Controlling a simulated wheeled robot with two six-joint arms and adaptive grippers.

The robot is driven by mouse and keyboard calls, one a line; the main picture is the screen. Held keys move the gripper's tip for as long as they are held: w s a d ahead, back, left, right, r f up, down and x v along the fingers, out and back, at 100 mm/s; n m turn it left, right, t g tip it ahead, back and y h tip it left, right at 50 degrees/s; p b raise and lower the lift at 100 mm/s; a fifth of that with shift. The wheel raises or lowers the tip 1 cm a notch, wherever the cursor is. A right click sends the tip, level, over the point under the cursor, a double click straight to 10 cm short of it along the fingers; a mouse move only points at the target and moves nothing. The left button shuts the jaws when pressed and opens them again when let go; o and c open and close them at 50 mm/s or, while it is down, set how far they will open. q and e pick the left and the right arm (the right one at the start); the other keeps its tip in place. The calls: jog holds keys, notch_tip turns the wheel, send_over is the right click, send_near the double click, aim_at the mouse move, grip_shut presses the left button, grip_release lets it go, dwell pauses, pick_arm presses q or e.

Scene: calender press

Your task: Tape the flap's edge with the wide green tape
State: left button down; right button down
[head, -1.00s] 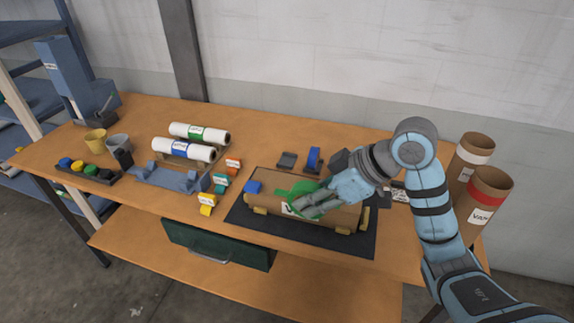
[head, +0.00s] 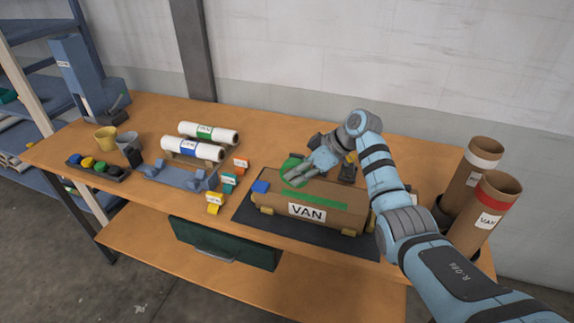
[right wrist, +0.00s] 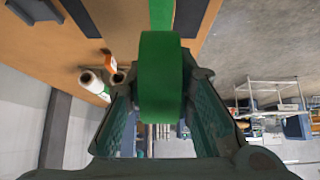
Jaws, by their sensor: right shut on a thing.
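A brown cardboard roll (head: 332,212) with a "VAN" label lies lengthwise on a dark mat (head: 283,235). A strip of wide green tape (head: 316,200) runs along its upper side. The flap's edge cannot be made out apart from the strip. My right gripper (head: 297,174) is above and behind the roll's left half, shut on the wide green tape roll (head: 288,166). In the right wrist view the green tape roll (right wrist: 161,80) sits between both fingers, with a green strip (right wrist: 161,14) beyond it. My left gripper is not in view.
Orange, teal and yellow labelled blocks (head: 229,181) stand left of the mat. White rolls (head: 193,150) lie on a rack. Two upright tubes (head: 484,205) stand at the right.

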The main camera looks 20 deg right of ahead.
jog(key=s+d, duration=0.4)
jog(key=d, duration=0.1)
jog(key=s+d, duration=0.2)
jog(key=d, duration=0.1)
jog(key=shift+s+p, duration=0.15)
jog(key=shift+p, duration=0.25)
jog(key=s+d, duration=0.1)
jog(key=d, duration=0.1)
jog(key=s+d+b, duration=0.1)
jog(key=s+d, duration=0.1)
jog(key=s+d+b, duration=0.1)
jog(key=s+d, duration=0.1)
jog(key=d, duration=0.1)
jog(key=shift+s+d+f, duration=0.1)
jog(key=shift+s+f, duration=0.05)
jog(key=shift+f, duration=0.05)
jog(key=shift+s+d+f+b, duration=0.2)
jog(key=shift+s+b, duration=0.05)
jog(key=shift+b, duration=0.2)
jog(key=shift+w+a+f+b, duration=0.15)
jog(key=shift+f+b, duration=0.3)
jog(key=shift+f, duration=0.9)
jog(key=shift+f, duration=0.35)
jog(key=shift+w+a+r, duration=0.1)
jog(key=shift+a, duration=0.15)
jog(key=shift+w+a, duration=0.15)
jog(key=shift+w, duration=0.05)
